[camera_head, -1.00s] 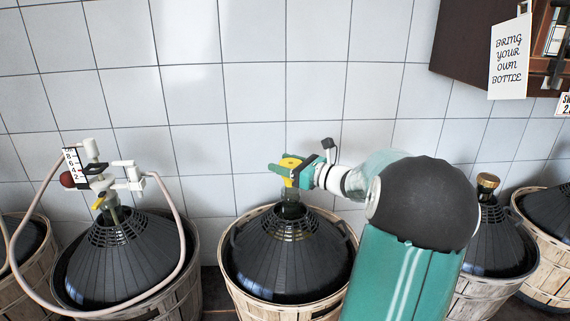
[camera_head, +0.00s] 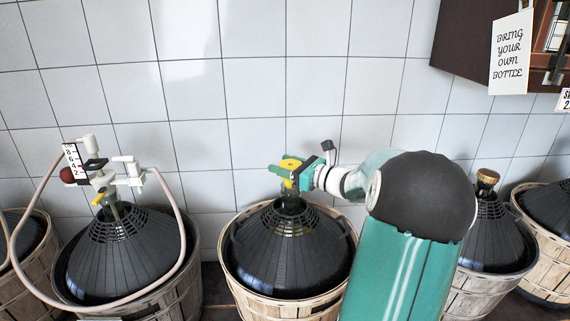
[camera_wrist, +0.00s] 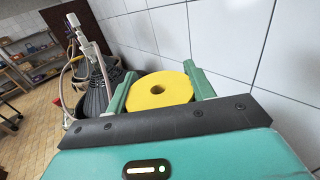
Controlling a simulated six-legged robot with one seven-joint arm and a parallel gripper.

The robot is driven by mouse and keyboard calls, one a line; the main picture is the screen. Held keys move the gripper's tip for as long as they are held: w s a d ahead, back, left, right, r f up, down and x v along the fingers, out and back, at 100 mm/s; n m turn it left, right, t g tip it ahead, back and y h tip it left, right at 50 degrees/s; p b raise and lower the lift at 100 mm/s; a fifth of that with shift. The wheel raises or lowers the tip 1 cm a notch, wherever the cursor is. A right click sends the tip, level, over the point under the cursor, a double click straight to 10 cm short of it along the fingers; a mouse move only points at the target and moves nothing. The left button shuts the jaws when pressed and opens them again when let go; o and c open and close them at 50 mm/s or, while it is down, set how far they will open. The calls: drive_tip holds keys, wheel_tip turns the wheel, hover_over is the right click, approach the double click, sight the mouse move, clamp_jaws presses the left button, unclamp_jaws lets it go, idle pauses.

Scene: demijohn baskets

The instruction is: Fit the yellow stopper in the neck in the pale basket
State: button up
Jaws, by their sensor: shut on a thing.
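The yellow stopper (camera_head: 289,165) is between the teal fingers of my gripper (camera_head: 287,171), which is shut on it. In the wrist view the stopper (camera_wrist: 159,91) shows its round flat top with a hole, with a finger on each side. The glass neck (camera_head: 291,197) of the demijohn in the pale basket (camera_head: 262,305) stands directly under the stopper. The stopper's lower part meets or overlaps the neck's mouth; I cannot tell how deep it sits. A dark slatted cover (camera_head: 288,250) surrounds the demijohn below the neck.
At left, a basket (camera_head: 180,290) holds a demijohn with a white tap fitting (camera_head: 100,175) and a looping hose (camera_head: 177,215). At right, another demijohn has a cork-coloured cap (camera_head: 487,178). The tiled wall (camera_head: 250,100) is close behind. Shelves (camera_wrist: 35,55) stand far left in the wrist view.

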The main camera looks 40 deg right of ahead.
drive_tip(key=shift+f, duration=1.3)
idle(0.4)
drive_tip(key=o, duration=1.1)
drive_tip(key=shift+c, duration=0.2)
drive_tip(key=v, duration=1.3)
drive_tip(key=shift+s, duration=0.4)
drive_tip(key=shift+s+d, duration=0.1)
drive_tip(key=shift+s, duration=0.05)
